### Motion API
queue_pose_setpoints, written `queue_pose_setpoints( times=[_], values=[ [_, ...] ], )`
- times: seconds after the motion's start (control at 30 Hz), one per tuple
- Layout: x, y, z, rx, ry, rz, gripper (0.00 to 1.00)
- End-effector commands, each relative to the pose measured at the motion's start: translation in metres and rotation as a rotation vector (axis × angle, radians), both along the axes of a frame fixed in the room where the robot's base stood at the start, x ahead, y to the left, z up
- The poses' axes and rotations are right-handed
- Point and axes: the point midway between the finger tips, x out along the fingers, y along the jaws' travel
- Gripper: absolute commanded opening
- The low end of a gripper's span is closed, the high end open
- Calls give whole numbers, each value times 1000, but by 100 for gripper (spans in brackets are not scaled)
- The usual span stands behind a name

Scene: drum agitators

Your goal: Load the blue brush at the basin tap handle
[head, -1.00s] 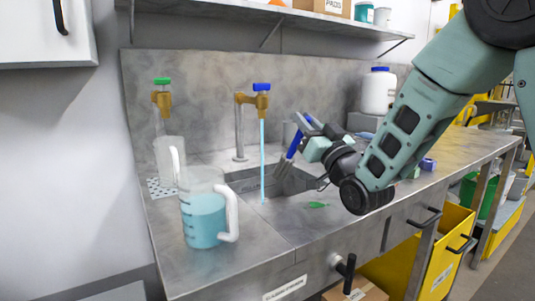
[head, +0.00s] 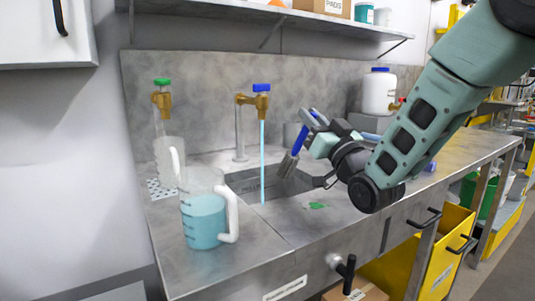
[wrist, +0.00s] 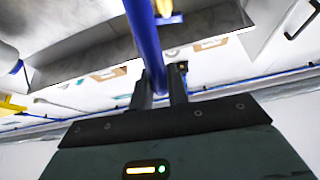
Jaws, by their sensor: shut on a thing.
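The blue brush (head: 299,139) is in my gripper (head: 314,124), with its grey bristle end pointing down over the right part of the basin (head: 243,182). In the wrist view, my gripper (wrist: 160,88) is shut on the blue handle (wrist: 144,40). The basin tap is brass with a blue handle (head: 261,87), and a thin blue stream (head: 262,160) runs from it into the basin. The brush is to the right of the stream and apart from it. A second brass tap with a green handle (head: 162,82) is at the left.
A clear jug of blue liquid (head: 204,220) stands on the counter front left, with another clear jug (head: 168,160) behind it. A white container (head: 380,91) stands behind my arm. A shelf (head: 270,18) runs above.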

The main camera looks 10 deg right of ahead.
Motion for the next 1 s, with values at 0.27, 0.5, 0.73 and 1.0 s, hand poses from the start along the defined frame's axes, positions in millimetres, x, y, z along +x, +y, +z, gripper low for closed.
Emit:
queue_pose_setpoints(
  times=[0.27, 0.5, 0.73, 1.0],
  values=[
    [-19, -10, 19, -1, -2, -2, 0],
    [-30, -15, 27, -1, -1, -1, 0],
    [-30, -15, 27, -1, 0, 0, 0],
    [-30, -15, 27, -1, 0, 0, 0]
  ],
)
